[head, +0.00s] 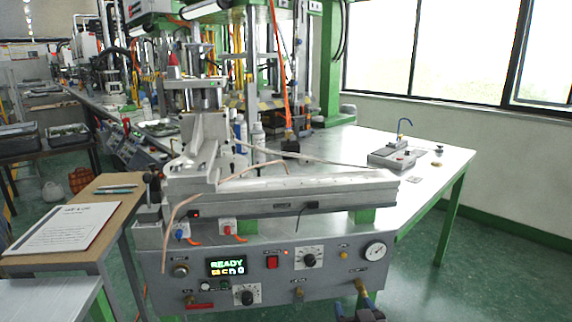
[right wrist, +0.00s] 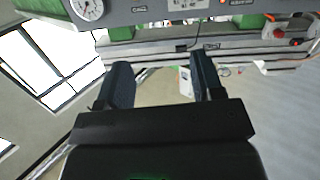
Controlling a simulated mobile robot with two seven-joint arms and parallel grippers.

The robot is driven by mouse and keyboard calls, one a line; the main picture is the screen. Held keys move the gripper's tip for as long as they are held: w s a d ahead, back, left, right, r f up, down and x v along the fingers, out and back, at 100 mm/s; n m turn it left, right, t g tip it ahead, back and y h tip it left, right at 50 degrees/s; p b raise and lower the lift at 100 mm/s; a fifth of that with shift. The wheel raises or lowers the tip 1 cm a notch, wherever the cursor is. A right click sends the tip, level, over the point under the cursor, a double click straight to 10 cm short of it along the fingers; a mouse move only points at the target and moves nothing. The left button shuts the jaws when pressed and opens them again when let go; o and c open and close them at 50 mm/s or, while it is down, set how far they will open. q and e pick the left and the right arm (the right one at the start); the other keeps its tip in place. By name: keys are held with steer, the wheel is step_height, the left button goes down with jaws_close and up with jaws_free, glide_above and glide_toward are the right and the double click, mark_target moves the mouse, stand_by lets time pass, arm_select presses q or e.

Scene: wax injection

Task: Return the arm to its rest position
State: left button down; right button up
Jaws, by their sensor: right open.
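My right gripper (head: 362,309) shows at the bottom edge of the head view, low in front of the right end of the machine's control panel (head: 262,292). In the right wrist view the two dark fingers of this gripper (right wrist: 160,68) stand wide apart with nothing held between them. That view is turned over, with the panel and its round gauge (right wrist: 87,8) at the top. Most of the right arm is out of sight. My left gripper is in neither view.
The wax machine (head: 290,190) stands ahead, its display reading READY. A side table (head: 125,212) with a clipboard sheet (head: 65,227) and pens is at left. A small metal fixture (head: 395,154) sits on the right worktop (head: 440,165). Green floor (head: 500,270) is clear at right.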

arm_select(q)
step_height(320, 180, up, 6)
steer(key=p, duration=0.5)
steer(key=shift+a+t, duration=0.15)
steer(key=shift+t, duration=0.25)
arm_select(e)
steer(key=s+d+f+g, duration=0.2)
steer(key=s+d+f, duration=0.1)
steer(key=s, duration=0.8)
steer(key=s+d+f+g+h, duration=0.1)
steer(key=s+d, duration=0.4)
steer(key=s, duration=0.7)
steer(key=s+d+f+g+h, duration=0.1)
steer(key=s+d+f, duration=0.3)
steer(key=s, duration=0.8)
steer(key=shift+s+f+m+g, duration=0.2)
steer(key=shift+f+m+g, duration=0.2)
steer(key=shift+g, duration=0.5)
